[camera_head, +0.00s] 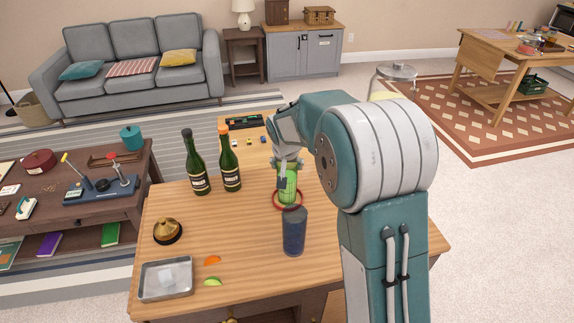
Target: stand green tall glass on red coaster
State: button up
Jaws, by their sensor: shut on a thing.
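The green tall glass (289,188) is upright in my gripper (287,168), which is shut on it from above and behind. The red coaster (276,208) lies on the wooden table directly below the glass, and its rim shows on both sides of the glass's base. I cannot tell whether the base touches the coaster or is slightly above it. A dark blue tall glass (293,232) stands just in front and hides the coaster's near part.
Two green bottles (196,168) (229,166) stand left of the green glass. A brass bell-like object (167,231), a metal tray (166,279), an orange wedge (212,260) and a green wedge (213,282) are at the front left. The table's middle left is clear.

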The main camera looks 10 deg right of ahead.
jog(key=o, duration=1.1)
jog(key=shift+f, duration=0.1)
jog(key=v, duration=1.2)
jog(key=s+d+r+n, duration=0.1)
jog(key=s+r, duration=0.2)
jog(key=s, duration=0.5)
jog(key=s+d+r+n, duration=0.1)
jog(key=s+r, duration=0.1)
jog(key=s, duration=0.5)
jog(key=shift+n+t+y, duration=0.6)
jog(key=shift+n+y, duration=0.1)
jog(key=shift+s+a+f, duration=0.1)
jog(key=shift+s+f, duration=0.3)
jog(key=shift+s, duration=2.15)
jog(key=shift+s+a+f, duration=0.1)
jog(key=shift+s+f, duration=0.3)
jog(key=shift+s, duration=2.1)
jog(key=shift+s+a+f, duration=0.1)
jog(key=shift+s+f, duration=0.3)
jog(key=shift+s, duration=2.15)
